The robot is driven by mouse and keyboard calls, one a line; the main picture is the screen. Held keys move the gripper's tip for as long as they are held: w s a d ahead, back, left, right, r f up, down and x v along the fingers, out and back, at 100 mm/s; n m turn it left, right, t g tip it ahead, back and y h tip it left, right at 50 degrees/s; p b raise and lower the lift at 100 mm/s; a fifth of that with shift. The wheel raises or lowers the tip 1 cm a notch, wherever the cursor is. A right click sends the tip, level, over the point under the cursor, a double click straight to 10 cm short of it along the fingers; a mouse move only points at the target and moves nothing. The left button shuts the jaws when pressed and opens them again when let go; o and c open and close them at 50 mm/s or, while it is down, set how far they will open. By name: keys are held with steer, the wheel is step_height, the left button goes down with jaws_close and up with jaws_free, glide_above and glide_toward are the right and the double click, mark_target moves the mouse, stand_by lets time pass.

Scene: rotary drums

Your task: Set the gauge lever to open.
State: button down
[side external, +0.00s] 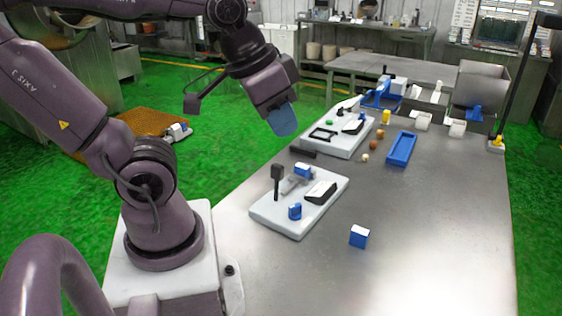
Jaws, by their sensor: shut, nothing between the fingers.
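A white panel (262,212) lies on the near left part of the metal table. It carries an upright lever with a black block head (277,172), a grey piece beside it, a blue-and-white block (303,170), a blue knob (295,211) and a black-framed white gauge-like plate (320,192). A second white panel (345,147) behind it has a green button (329,122), a black frame and another dark-and-white piece (354,126). No readable label shows which part is the gauge lever. My gripper (284,122), with blue fingers, is shut and empty above the table's left edge, apart from both panels.
A blue-and-white block (359,236) stands alone at the front. A blue tray (401,149), small brown and yellow pieces (380,133) and white fittings (423,121) lie farther back. A dark post (517,85) rises at the right edge. The table's front right is clear.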

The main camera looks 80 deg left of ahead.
steer(key=w+a+f+m+g+h, duration=0.1)
steer(key=w+a+f+g, duration=0.3)
steer(key=a, duration=0.5)
steer(key=w+a+f+m+g+h, duration=0.1)
steer(key=w+a+f+m, duration=0.1)
steer(key=w+a+f, duration=0.5)
steer(key=w+a+f+m+g+h, duration=0.1)
steer(key=w+a+f+g, duration=0.15)
steer(key=a, duration=0.95)
steer(key=m+g, duration=0.1)
steer(key=m, duration=0.6)
glide_above(276, 184)
steer(key=w+a, duration=0.3)
step_height(276, 184, down, 8)
steer(key=shift+w+d, duration=0.1)
